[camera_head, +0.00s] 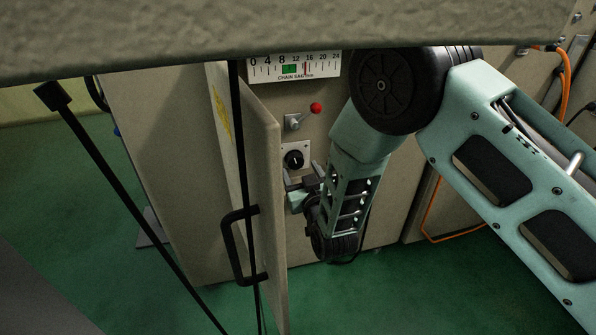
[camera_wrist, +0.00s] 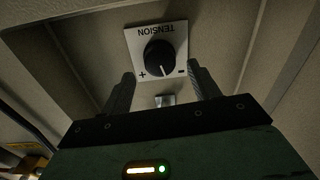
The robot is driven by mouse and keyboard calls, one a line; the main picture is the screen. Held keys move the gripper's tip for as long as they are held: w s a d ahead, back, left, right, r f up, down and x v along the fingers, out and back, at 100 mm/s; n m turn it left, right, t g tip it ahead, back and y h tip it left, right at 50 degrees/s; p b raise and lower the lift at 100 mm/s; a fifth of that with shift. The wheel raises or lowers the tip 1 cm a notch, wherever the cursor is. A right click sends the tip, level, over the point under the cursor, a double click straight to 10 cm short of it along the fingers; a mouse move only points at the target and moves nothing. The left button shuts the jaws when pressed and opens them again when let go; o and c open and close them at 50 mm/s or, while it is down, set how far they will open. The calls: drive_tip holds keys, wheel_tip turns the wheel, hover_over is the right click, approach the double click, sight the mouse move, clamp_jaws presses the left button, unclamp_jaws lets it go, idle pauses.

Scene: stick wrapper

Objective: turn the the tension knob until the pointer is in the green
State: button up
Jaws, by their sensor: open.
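The black tension knob (camera_head: 294,159) sits on a white plate on the machine's panel. In the wrist view the knob (camera_wrist: 159,56) shows a white mark, and its plate (camera_wrist: 176,33) reads TENSION, with plus and minus signs, upside down. My gripper (camera_head: 302,176) is open and empty just below the knob. In the wrist view its fingers (camera_wrist: 160,76) stand apart, one on each side of the knob's lower edge, not visibly touching it.
An open cabinet door (camera_head: 262,170) with a black handle (camera_head: 230,243) stands close left of my gripper. A red-tipped lever (camera_head: 315,108) sticks out above the knob. A small metal part (camera_wrist: 165,100) lies below the knob plate. A grey beam (camera_head: 200,40) crosses the top.

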sight(297, 163)
drive_tip(key=shift+b+x, duration=0.3)
drive_tip(key=shift+x, duration=1.25)
drive_tip(key=c, duration=1)
drive_tip(key=shift+m, duration=0.3)
